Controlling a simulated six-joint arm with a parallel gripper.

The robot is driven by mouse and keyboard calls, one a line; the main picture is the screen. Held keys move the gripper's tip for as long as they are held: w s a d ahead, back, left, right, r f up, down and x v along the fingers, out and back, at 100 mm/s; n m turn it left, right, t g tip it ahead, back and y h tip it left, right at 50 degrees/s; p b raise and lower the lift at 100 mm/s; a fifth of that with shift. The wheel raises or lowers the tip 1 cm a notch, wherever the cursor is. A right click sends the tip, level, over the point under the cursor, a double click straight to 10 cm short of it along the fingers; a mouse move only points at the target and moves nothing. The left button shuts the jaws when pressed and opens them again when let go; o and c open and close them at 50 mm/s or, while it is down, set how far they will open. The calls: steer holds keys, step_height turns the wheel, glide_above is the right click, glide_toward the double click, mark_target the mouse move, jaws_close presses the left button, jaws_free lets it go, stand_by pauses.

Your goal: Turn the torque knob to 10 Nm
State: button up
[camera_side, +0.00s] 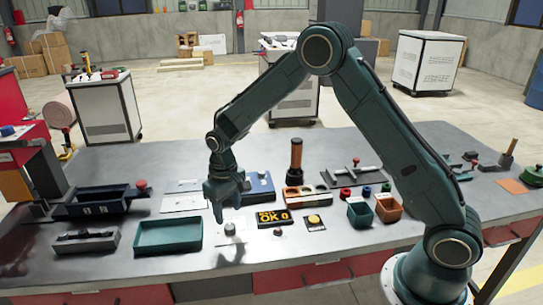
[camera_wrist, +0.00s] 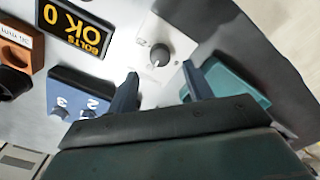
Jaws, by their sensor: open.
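The torque knob (camera_wrist: 159,55) is a small dark round knob on a pale plate (camera_wrist: 150,84). In the side view the knob (camera_side: 230,228) stands on the metal bench, just to the right of and below my gripper (camera_side: 219,217). In the wrist view my gripper (camera_wrist: 160,71) is open and empty. Its two dark fingers lie to either side of the line to the knob, with the knob beyond the fingertips. They do not appear to touch it. The marks around the knob are too small to read, so I cannot tell its setting.
A teal tray (camera_side: 167,250) lies left of the knob. A display reading "BOLTS OK 0" (camera_side: 272,217) and a yellow button (camera_side: 314,219) lie to its right. A blue numbered block (camera_side: 260,186) stands behind. Open bench (camera_side: 300,252) lies in front.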

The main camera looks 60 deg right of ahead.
mark_target(230, 226)
step_height(230, 226, up, 9)
stand_by(0.4)
steer(key=shift+f, duration=0.1)
steer(key=s+d+r+t, duration=0.2)
steer(key=s+r+t, duration=0.1)
steer(key=s+r, duration=1.1)
steer(key=s+d+t, duration=0.1)
steer(key=s+t, duration=0.1)
steer(key=s, duration=1.4)
steer(key=shift+s+d+r+t, duration=0.15)
steer(key=shift+s+r+t, duration=0.1)
steer(key=shift+r+t, duration=0.05)
